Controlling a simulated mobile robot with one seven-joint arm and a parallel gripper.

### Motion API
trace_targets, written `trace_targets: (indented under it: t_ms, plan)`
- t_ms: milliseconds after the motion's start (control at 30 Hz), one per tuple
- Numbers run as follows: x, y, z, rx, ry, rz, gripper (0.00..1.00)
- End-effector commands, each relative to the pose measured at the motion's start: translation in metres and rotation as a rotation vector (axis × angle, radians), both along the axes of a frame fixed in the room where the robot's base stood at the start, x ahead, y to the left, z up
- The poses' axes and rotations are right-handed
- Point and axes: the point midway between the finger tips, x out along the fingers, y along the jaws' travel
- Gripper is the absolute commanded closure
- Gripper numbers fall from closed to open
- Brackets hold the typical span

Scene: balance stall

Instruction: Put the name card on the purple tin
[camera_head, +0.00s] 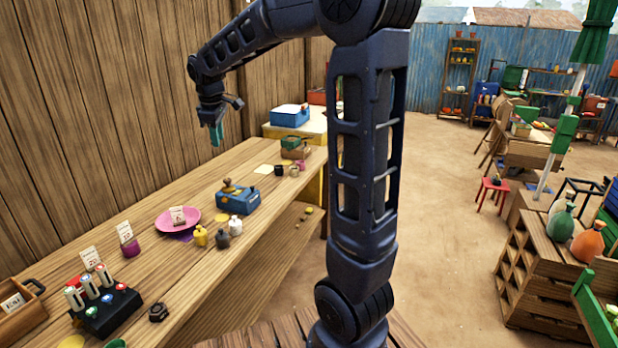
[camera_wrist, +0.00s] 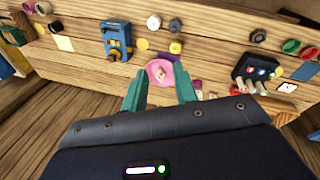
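A purple tin (camera_head: 131,248) stands on the long wooden counter. A white card (camera_head: 125,231) with print shows right at its top; I cannot tell whether it rests on the tin or stands behind it. Another small white card (camera_head: 178,214) stands on a pink plate (camera_head: 165,223); the plate (camera_wrist: 152,79) also shows in the wrist view with something pale on it. My gripper (camera_head: 215,134) hangs above the far part of the counter, apart from everything. In the wrist view its green fingers (camera_wrist: 160,72) are spread and empty, with the plate seen between them.
A blue scale (camera_head: 238,200) and several small bottles (camera_head: 222,238) stand beside the plate. A black rack (camera_head: 106,311) with tubes, more cards (camera_head: 91,259) and a wooden tray (camera_head: 16,308) crowd the near end. A plank wall (camera_head: 90,120) runs behind the counter.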

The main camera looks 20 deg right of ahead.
Motion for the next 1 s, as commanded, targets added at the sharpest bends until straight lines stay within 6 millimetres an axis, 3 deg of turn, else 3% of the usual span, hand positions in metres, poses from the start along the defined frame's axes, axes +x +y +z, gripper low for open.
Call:
trace_targets:
  t_ms: [200,500,800,1000]
  plan:
    - [-0.060,-0.061,0.012,0.069,-0.041,-0.232,0.71]
    - [-0.146,-0.125,0.006,0.178,-0.093,-0.550,0.71]
    - [-0.230,-0.168,-0.021,0.298,-0.142,-0.857,0.71]
    - [-0.268,-0.181,-0.042,0.360,-0.162,-1.002,0.71]
